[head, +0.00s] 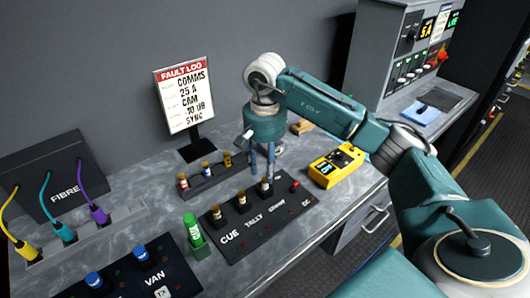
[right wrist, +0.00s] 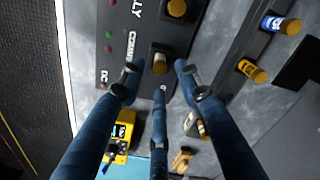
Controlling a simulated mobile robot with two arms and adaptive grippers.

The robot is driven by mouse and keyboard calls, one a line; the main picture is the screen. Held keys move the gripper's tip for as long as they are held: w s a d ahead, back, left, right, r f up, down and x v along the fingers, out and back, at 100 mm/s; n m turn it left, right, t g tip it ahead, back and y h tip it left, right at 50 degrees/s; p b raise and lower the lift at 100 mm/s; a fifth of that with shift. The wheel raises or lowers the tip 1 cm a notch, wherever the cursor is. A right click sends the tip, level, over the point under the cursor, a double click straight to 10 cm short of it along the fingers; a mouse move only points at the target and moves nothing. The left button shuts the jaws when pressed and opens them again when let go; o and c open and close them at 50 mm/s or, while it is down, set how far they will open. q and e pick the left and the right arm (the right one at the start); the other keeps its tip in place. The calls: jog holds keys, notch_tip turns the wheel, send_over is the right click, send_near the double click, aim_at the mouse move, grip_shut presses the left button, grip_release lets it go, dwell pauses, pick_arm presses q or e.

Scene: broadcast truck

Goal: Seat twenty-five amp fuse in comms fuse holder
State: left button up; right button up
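The fuse panel (head: 262,222) is dark, with the labels CUE, TALLY, COMMS and DC. A gold-capped fuse stands in the comms holder (right wrist: 160,63), between my right gripper's fingertips. My right gripper (head: 264,172) points down over that holder. In the right wrist view its fingers (right wrist: 158,76) are spread, with gaps beside the cap. A rack behind the panel holds a red-banded fuse (head: 183,181), a blue-banded fuse (head: 207,170) and a yellow-banded fuse (head: 227,159). I cannot read their ratings. My left gripper is not in view.
A fault log sign (head: 184,95) reads COMMS, 25 A. A yellow meter (head: 336,165) stands right of the panel. A brown-and-cream object (right wrist: 196,126) is partly hidden by a finger. A wooden piece (head: 301,127) lies behind.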

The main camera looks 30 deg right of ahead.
aim_at(265, 179)
notch_tip(265, 179, up, 8)
jog(key=shift+r, duration=0.1)
dwell(0.6)
